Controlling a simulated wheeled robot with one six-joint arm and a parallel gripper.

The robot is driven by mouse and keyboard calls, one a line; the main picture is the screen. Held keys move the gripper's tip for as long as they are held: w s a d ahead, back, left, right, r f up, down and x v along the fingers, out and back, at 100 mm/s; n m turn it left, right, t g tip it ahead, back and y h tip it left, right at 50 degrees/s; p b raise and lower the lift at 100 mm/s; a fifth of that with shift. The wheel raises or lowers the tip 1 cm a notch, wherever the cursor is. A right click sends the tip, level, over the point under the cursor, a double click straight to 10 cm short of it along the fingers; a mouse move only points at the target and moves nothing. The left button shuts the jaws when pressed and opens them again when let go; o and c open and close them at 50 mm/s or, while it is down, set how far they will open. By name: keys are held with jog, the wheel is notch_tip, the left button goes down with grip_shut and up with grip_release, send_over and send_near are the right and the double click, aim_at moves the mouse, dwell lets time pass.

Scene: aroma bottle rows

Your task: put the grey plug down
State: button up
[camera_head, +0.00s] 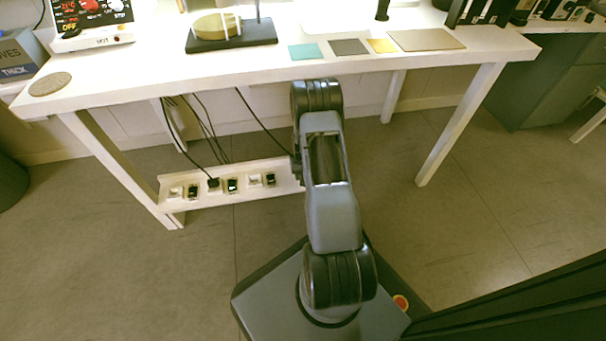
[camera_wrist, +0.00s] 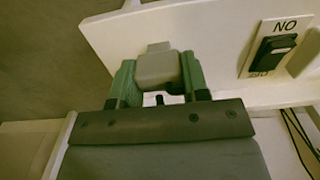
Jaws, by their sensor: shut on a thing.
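The grey plug (camera_wrist: 157,68) sits between the two green fingers of my gripper (camera_wrist: 158,78) in the wrist view. My gripper is shut on it. Behind the plug is a white panel (camera_wrist: 115,40); I cannot tell whether the plug touches it. In the head view my arm hides both the gripper and the plug. The same panel seems to be the low white board (camera_head: 240,192) under the table, to the left of my arm.
A black switch (camera_wrist: 275,48) with lettering is on the panel to the right. In the head view, several switches and plugs line the board, with dark cables (camera_head: 205,125) hanging above it. The white table (camera_head: 150,75) overhangs it, with its left leg (camera_head: 120,165) beside it.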

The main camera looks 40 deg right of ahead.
jog(key=shift+f, duration=0.15)
jog(key=o, duration=0.9)
jog(key=shift+r+p, duration=1.9)
jog(key=shift+r, duration=2.05)
jog(key=shift+a+f, duration=0.1)
